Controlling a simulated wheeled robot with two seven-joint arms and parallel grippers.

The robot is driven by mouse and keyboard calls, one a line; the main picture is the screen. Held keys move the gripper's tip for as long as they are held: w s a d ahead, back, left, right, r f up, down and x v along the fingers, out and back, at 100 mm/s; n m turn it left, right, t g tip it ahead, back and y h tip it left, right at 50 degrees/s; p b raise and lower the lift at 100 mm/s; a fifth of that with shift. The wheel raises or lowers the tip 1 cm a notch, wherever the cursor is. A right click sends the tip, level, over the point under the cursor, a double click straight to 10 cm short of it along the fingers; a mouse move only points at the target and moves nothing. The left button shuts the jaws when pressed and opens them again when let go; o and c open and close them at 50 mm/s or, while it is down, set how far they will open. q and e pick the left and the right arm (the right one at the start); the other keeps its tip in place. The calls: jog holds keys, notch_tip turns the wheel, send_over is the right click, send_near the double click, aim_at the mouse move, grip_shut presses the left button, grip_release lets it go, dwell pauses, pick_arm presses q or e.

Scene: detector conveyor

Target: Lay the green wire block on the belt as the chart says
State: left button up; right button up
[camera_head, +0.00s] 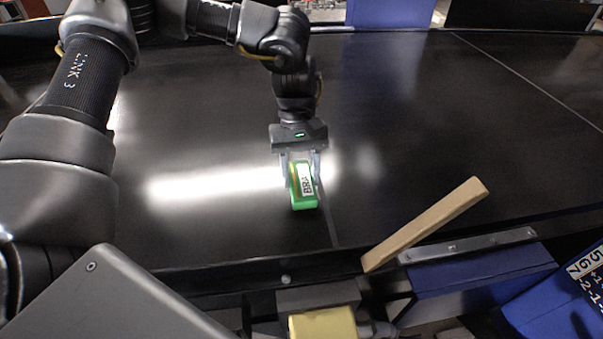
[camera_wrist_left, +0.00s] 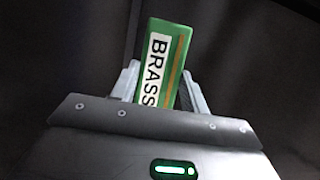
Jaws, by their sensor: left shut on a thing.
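The green wire block (camera_head: 303,190) carries a white label, which reads BRASS in the left wrist view (camera_wrist_left: 163,62); it also has a thin orange-brown stripe there. My left gripper (camera_head: 301,165) is shut on the block, with one finger on each side of it. The block is over the black belt (camera_head: 400,130), near a thin seam line; whether it touches the surface I cannot tell. The chart may be the blue board with white number panels (camera_head: 585,275) at the lower right, only partly in view. My right gripper is not in view.
A wooden bar (camera_head: 425,224) lies slantwise across the belt's near edge, right of the block. A metal strip (camera_head: 467,245) sits on a blue box below it. A yellow block (camera_head: 324,323) is at the bottom centre. The belt's right side is clear.

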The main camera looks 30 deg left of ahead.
pick_arm(q)
jog(key=shift+f, duration=0.8)
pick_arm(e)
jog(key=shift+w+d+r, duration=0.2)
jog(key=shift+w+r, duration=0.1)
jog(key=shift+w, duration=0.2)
pick_arm(q)
jog(key=shift+d, duration=0.1)
jog(key=shift+f, duration=0.1)
jog(key=o, duration=1.1)
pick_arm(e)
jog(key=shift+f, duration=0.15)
